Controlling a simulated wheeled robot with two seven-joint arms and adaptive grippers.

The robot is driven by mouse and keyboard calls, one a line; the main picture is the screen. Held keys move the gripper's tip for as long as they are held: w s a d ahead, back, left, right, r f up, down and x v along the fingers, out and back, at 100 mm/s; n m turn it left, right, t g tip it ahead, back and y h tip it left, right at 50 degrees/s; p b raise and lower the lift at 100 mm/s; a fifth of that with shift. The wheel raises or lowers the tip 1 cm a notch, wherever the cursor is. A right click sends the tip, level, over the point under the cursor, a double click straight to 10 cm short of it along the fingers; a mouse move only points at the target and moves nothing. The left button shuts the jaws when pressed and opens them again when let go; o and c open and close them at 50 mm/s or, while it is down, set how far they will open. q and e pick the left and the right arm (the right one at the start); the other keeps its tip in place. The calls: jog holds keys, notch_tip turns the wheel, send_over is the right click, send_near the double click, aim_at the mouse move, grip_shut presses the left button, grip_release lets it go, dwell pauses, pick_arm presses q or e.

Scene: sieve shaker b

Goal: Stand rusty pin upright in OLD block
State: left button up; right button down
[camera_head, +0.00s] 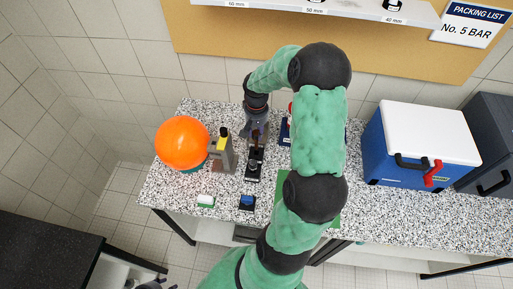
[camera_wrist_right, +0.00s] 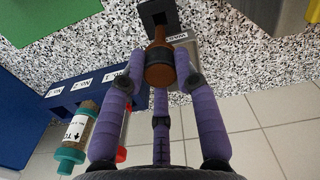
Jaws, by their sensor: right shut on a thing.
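The rusty pin (camera_wrist_right: 158,66) is a brown, bottle-shaped piece in the right wrist view. The purple fingers of my right gripper (camera_wrist_right: 158,85) are closed around its wide dark end. In the head view my right gripper (camera_head: 256,136) is over the speckled counter, and the pin cannot be made out.
A blue rack (camera_wrist_right: 72,97) with numbered labels and a teal-capped tube (camera_wrist_right: 78,135) are close beside the fingers. An orange ball (camera_head: 182,143) and a grey stand with a yellow top (camera_head: 222,158) are left of the gripper. A blue cooler (camera_head: 415,150) stands right on the counter (camera_head: 350,215).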

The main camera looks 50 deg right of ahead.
aim_at(256, 148)
jog(key=shift+f, duration=3.6)
jog(key=shift+f, duration=0.15)
jog(key=c, duration=0.9)
grip_release()
notch_tip(256, 148, up, 12)
jog(key=shift+r, duration=0.2)
